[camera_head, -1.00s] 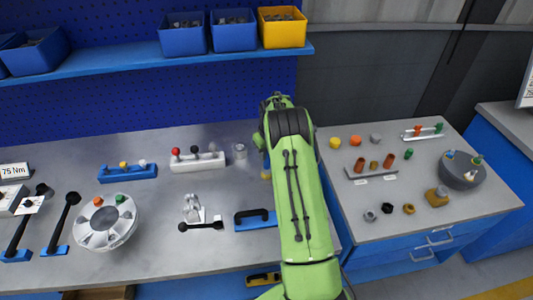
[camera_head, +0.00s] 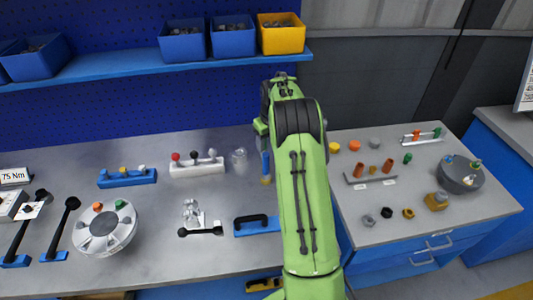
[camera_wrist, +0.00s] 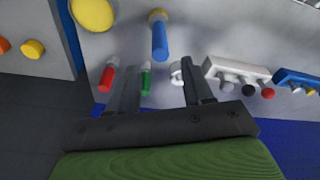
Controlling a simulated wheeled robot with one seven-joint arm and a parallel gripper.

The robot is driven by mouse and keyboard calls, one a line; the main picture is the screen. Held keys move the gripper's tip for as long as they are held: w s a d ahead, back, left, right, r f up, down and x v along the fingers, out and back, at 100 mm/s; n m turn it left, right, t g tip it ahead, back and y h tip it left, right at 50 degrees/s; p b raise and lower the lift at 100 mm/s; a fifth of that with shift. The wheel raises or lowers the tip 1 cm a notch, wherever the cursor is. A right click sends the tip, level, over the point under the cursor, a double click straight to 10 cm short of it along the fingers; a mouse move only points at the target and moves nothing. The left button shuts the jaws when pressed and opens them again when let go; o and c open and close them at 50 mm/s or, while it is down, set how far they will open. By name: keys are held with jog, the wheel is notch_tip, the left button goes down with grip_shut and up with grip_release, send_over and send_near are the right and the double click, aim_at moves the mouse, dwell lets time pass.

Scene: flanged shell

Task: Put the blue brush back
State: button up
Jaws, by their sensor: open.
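The blue brush (camera_wrist: 160,42) has a blue handle and a tan end, and lies on the grey bench in the wrist view. It also shows in the head view (camera_head: 265,162), just left of my arm and partly hidden by it. My gripper (camera_wrist: 158,68) is open and empty, with its two dark fingers on either side of the brush's line in the wrist view. The brush handle is seen past the fingertips, not held. A red-handled item (camera_wrist: 107,76) and a green-handled item (camera_wrist: 146,78) lie near the fingers.
A clear jar (camera_head: 239,161) stands left of the brush. A white block with knobs (camera_head: 197,168) and a blue rack (camera_head: 127,177) are further left. A blue-based black handle (camera_head: 257,225) is in front. A yellow disc (camera_wrist: 92,13) lies near the brush.

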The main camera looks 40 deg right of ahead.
jog(key=s+a+r+t, duration=0.1)
jog(key=s+a+r, duration=0.5)
jog(key=a+r, duration=0.25)
jog(key=s+a+r+t, duration=0.1)
jog(key=s+a+r, duration=0.4)
jog(key=a+r, duration=0.4)
jog(key=s+a+t, duration=0.1)
jog(key=s+a, duration=0.2)
jog(key=s, duration=0.7)
jog(key=s+a, duration=0.4)
jog(key=s, duration=0.6)
jog(key=shift+s+f+n+t, duration=0.3)
jog(key=shift+s+t, duration=0.05)
jog(key=shift+t, duration=0.05)
jog(key=shift+a, duration=0.1)
